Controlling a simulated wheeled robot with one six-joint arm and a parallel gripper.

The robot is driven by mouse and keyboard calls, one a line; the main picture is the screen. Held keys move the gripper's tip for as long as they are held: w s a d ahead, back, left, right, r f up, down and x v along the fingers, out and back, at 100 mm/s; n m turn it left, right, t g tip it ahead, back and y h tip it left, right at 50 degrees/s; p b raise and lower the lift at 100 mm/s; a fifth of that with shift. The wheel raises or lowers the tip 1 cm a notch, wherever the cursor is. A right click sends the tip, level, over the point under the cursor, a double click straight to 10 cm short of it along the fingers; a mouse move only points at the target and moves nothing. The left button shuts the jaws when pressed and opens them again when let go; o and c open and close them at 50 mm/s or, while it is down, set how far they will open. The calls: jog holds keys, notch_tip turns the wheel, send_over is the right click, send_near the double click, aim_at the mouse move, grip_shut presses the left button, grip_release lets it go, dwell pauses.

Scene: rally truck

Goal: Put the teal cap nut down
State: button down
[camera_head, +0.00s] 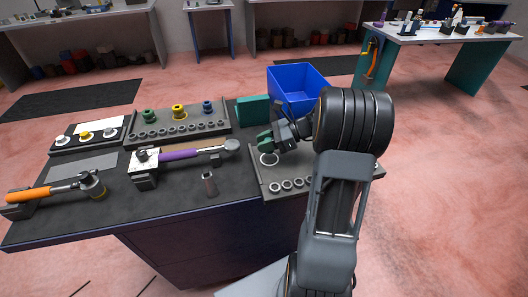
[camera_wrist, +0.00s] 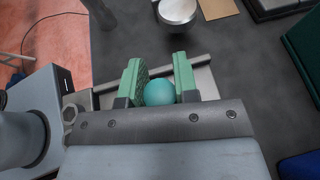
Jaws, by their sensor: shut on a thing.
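The teal cap nut (camera_wrist: 159,92) is a smooth rounded dome between the two green fingers of my gripper (camera_wrist: 158,84) in the wrist view. The fingers are shut on it. In the head view my gripper (camera_head: 265,143) is above the back left part of the grey tray (camera_head: 259,182) at the right of the bench. The nut itself cannot be made out there. A pale ring (camera_head: 269,158) lies on the tray just below the fingers. My arm hides much of the tray's right side.
A row of metal rings (camera_head: 287,185) lies along the tray front. A purple-handled wrench (camera_head: 180,154) lies to the left. Behind are a socket rack (camera_head: 180,127), a green box (camera_head: 253,110) and a blue bin (camera_head: 297,85). An orange-handled wrench (camera_head: 50,193) is at far left.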

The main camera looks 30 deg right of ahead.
jog(key=shift+f, duration=1.95)
jog(key=shift+f, duration=0.1)
jog(key=c, duration=0.9)
grip_release()
